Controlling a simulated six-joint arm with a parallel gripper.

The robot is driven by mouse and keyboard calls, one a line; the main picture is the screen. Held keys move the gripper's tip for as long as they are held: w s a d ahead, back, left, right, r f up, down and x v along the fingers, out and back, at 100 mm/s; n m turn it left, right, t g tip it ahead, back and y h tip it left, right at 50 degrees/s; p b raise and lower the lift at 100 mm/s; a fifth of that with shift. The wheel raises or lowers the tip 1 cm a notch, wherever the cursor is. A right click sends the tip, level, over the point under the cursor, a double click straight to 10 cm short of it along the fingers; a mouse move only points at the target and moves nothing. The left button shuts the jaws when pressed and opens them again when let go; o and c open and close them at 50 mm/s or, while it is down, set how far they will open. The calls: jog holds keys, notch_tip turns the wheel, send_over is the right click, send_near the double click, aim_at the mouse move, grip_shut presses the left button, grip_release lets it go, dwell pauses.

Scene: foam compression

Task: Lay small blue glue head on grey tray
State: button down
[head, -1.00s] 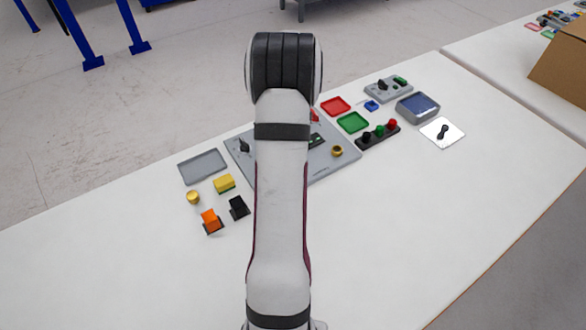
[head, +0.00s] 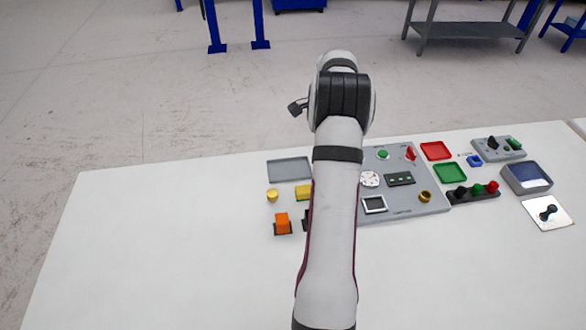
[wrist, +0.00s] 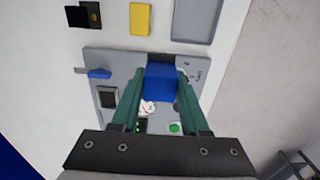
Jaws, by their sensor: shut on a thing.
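In the wrist view, my gripper (wrist: 161,78) is shut on the small blue glue head (wrist: 162,84), a blue block between the two green fingers. It is held above the grey panel (wrist: 94,56). The grey tray (wrist: 196,18) lies at the top right of the wrist view, apart from the glue head. In the head view, the flat, empty grey tray (head: 289,168) lies at the table's far left side, left of my arm. The arm hides the fingers and glue head there.
A yellow block (head: 302,192), a yellow round piece (head: 272,195) and an orange piece (head: 282,222) stand near the tray. A black piece (wrist: 84,15) shows in the wrist view. The table's front left is clear.

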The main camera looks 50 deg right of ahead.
jog(key=w+f, duration=0.2)
jog(key=w, duration=0.1)
jog(key=w+a+f, duration=0.1)
jog(key=w+f, duration=0.1)
jog(key=w, duration=0.1)
jog(key=w+f, duration=0.2)
jog(key=w, duration=0.2)
jog(key=shift+a+f, duration=0.15)
jog(key=shift+a, duration=0.2)
jog(key=shift+w+f, duration=0.15)
jog(key=shift+f, duration=1.85)
jog(key=shift+c, duration=2)
grip_release()
jog(key=shift+f, duration=0.15)
